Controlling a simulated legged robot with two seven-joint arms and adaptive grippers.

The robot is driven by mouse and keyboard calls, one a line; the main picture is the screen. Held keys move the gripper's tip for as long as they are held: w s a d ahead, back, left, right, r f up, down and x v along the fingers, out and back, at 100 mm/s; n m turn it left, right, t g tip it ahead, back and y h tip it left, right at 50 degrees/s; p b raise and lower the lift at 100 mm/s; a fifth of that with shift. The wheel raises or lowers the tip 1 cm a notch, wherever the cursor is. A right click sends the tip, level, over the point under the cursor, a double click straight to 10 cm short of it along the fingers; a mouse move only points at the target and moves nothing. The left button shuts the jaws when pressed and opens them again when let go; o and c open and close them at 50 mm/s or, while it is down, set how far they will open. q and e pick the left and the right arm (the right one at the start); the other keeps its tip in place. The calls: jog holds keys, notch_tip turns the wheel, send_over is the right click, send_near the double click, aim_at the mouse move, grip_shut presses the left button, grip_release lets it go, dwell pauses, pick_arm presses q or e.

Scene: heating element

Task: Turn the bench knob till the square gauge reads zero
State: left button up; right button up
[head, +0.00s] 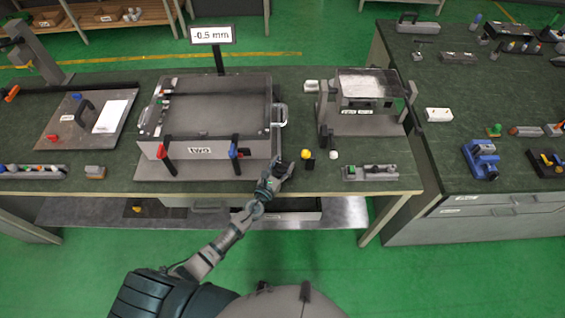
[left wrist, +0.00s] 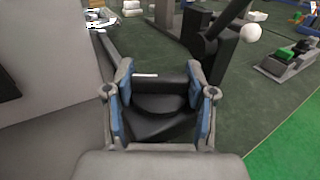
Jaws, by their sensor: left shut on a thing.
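The gauge (head: 211,34) is a white rectangular sign on a black post behind the big grey box, and it reads -0.5 mm. My left gripper (head: 280,168) is at the right front corner of the grey box (head: 215,115), near the bench's front edge. In the left wrist view, its two blue-padded fingers (left wrist: 160,95) are shut on a black rounded knob (left wrist: 158,105) between them. The fingers hide part of the knob, and in the head view the gripper covers it. My right gripper is not in view.
Just right of my gripper stand a yellow ball (head: 305,155) and a white ball (head: 333,155), which also shows in the left wrist view (left wrist: 250,33). Red and blue clamps (head: 236,152) line the box front. A grey stand (head: 362,122) is farther right.

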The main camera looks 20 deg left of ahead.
pick_arm(q)
jog(key=shift+r+n+y+p, duration=0.15)
jog(key=shift+n+y+p, duration=0.6)
jog(key=shift+y, duration=0.45)
jog(key=n+y, duration=0.2)
jog(key=shift+d+y, duration=0.1)
jog(key=shift+y, duration=0.3)
jog(key=n+y, duration=0.2)
jog(key=y, duration=0.1)
jog(key=shift+f, duration=0.2)
jog(key=shift+n+g+y+b, duration=0.55)
jog(key=shift+n+y, duration=0.4)
jog(key=shift+y, duration=0.65)
jog(key=shift+r, duration=0.1)
jog(key=o, duration=1.2)
